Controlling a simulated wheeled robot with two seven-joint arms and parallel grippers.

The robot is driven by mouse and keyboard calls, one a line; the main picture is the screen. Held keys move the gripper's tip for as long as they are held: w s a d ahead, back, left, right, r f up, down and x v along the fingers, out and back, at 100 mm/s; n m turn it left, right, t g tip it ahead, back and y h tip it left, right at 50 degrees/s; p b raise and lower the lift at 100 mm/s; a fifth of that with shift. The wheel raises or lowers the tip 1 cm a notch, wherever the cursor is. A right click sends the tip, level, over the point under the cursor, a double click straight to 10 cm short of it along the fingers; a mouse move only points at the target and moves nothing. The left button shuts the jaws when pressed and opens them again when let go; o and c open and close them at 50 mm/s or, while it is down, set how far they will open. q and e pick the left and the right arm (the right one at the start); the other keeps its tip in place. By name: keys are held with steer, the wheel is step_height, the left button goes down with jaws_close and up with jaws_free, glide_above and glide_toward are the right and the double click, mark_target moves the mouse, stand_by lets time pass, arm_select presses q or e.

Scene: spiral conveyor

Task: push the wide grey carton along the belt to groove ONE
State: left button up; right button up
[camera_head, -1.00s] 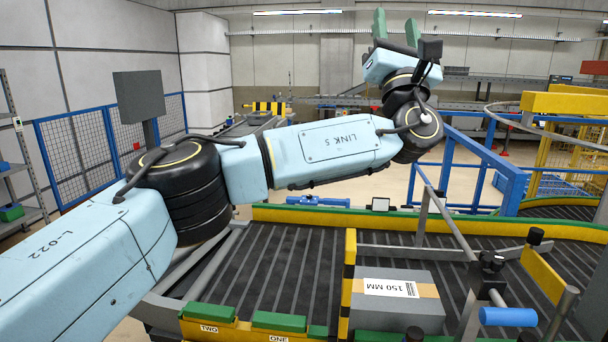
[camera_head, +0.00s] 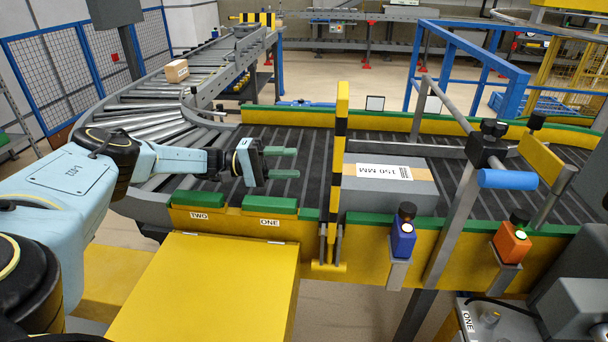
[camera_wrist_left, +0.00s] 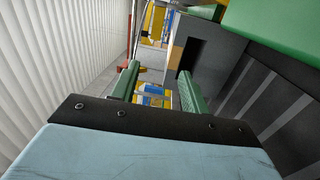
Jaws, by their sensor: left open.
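The wide grey carton (camera_head: 392,203), with a tan band and a "150 MM" label, sits on the dark belt (camera_head: 310,190), just right of a yellow-black striped post (camera_head: 340,150). The groove label ONE (camera_head: 270,223) is on the belt's near yellow edge, left of the post. My left gripper (camera_head: 292,163) is over the belt behind that label, left of the post and apart from the carton. Its green fingers are open with nothing between them; they also show in the left wrist view (camera_wrist_left: 158,85). My right gripper is out of view.
The label TWO (camera_head: 199,216) is left of ONE. A yellow box-like surface (camera_head: 205,295) lies in front. A blue-handled bar (camera_head: 507,180) stands right of the carton. Blue (camera_head: 402,238) and orange (camera_head: 511,243) button boxes line the near edge. A small carton (camera_head: 176,71) rests on far rollers.

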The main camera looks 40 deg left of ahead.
arm_select(q)
steer(key=shift+s+a+f+g+y, duration=0.25)
steer(key=shift+s+f, duration=0.1)
steer(key=shift+f, duration=0.25)
steer(key=shift+s+a+f+g+y, duration=0.15)
steer(key=shift+s+a+f, duration=0.15)
steer(key=shift+f, duration=0.3)
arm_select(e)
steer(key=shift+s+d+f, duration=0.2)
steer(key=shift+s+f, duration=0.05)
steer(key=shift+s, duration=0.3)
arm_select(q)
steer(key=shift+d, duration=0.1)
steer(key=p+x, duration=0.1)
steer(key=x, duration=1.2)
steer(key=shift+w+d, duration=0.15)
steer(key=shift+w, duration=0.05)
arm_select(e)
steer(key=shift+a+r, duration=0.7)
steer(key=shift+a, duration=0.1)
arm_select(q)
jaws_close()
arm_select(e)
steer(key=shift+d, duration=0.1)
